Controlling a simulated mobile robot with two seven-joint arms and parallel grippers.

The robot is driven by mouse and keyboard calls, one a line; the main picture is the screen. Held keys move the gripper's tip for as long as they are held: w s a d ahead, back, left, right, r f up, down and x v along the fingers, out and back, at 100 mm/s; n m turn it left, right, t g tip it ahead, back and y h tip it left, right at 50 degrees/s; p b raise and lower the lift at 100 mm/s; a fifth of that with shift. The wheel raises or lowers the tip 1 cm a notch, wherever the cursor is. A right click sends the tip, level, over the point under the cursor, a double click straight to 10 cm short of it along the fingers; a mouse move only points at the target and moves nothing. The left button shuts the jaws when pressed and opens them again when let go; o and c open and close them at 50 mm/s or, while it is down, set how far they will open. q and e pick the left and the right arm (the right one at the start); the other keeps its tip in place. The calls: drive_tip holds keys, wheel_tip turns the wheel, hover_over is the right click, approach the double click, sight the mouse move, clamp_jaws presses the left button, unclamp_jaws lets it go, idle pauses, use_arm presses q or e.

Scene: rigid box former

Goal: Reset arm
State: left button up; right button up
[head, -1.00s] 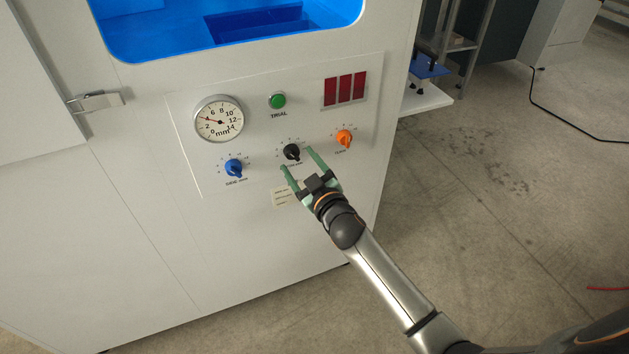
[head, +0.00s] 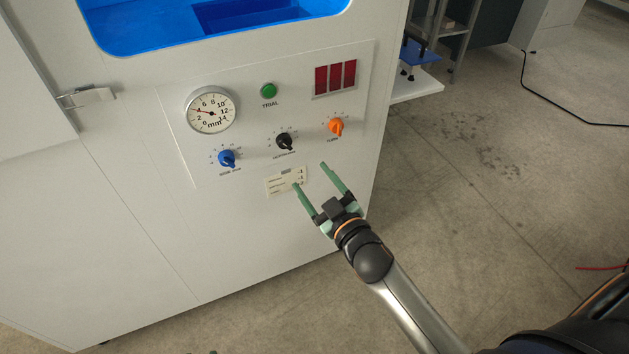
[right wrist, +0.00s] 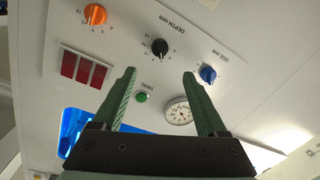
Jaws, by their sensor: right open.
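My right gripper (head: 311,179) is open and empty, its two green fingers spread apart. In the head view it is below and right of the black knob (head: 284,141), apart from it and in front of the lower part of the machine's white front. In the right wrist view the open fingers (right wrist: 160,90) point toward the panel, with the black knob (right wrist: 159,47) beyond them. The blue knob (head: 227,158) is to the left and the orange knob (head: 336,127) to the right on the panel. My left gripper is not in view.
The white machine carries a round dial (head: 211,110), a green button (head: 269,90), red displays (head: 335,78) and a label (head: 287,181). A door latch (head: 88,97) sticks out at left. A shelf with a blue-topped item (head: 420,53) stands behind. The floor at right is mostly clear.

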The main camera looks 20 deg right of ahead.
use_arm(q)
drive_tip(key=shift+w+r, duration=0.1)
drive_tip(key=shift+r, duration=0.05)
use_arm(e)
drive_tip(key=shift+f, duration=0.1)
drive_tip(key=s+a+f+m+g+y, duration=0.1)
drive_tip(key=s+a+f+m+g, duration=0.2)
drive_tip(key=s+f, duration=0.55)
drive_tip(key=s+a+f+g, duration=0.2)
drive_tip(key=s+f+g, duration=0.3)
drive_tip(key=s+f, duration=0.4)
use_arm(q)
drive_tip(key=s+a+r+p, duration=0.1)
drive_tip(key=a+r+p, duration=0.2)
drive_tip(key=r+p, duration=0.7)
drive_tip(key=p, duration=0.3)
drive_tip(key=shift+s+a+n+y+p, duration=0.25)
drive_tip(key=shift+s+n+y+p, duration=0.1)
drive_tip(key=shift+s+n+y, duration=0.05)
use_arm(e)
drive_tip(key=s+d+r, duration=0.2)
drive_tip(key=s+r, duration=0.2)
drive_tip(key=r, duration=0.6)
drive_tip(key=shift+d+r+m, duration=0.25)
drive_tip(key=shift+r+m, duration=0.1)
drive_tip(key=shift+m, duration=0.05)
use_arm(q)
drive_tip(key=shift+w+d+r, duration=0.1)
